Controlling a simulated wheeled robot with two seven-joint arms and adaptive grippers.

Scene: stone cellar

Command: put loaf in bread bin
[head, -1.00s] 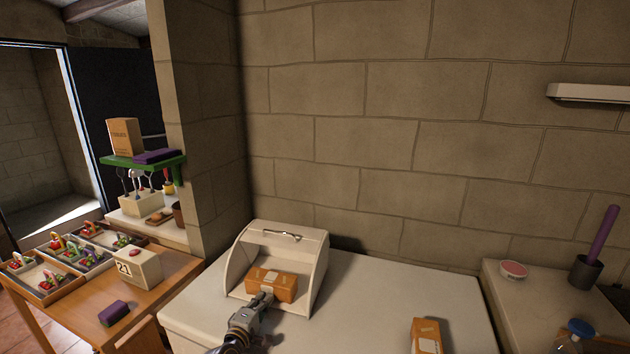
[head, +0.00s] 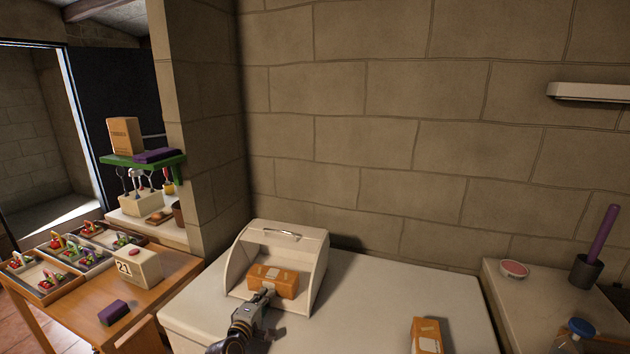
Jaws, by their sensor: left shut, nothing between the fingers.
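The cream bread bin (head: 319,258) stands open on the white counter, its handle showing at the top. A brown wrapped loaf (head: 271,278) with a pale label lies inside it, on the bin floor near the opening. My left gripper (head: 264,296) is shut with nothing held, its tips at the front face of this loaf; I cannot tell whether they touch. A second similar brown wrapped pack (head: 426,336) lies on the counter to the right, partly cut off by the lower edge. My right gripper does not show.
The white counter (head: 375,290) is clear between the bin and the second pack. At left a wooden table holds divided trays (head: 43,290), a calendar block (head: 139,268) and a purple block (head: 113,312). A dark cup (head: 585,273) stands at right.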

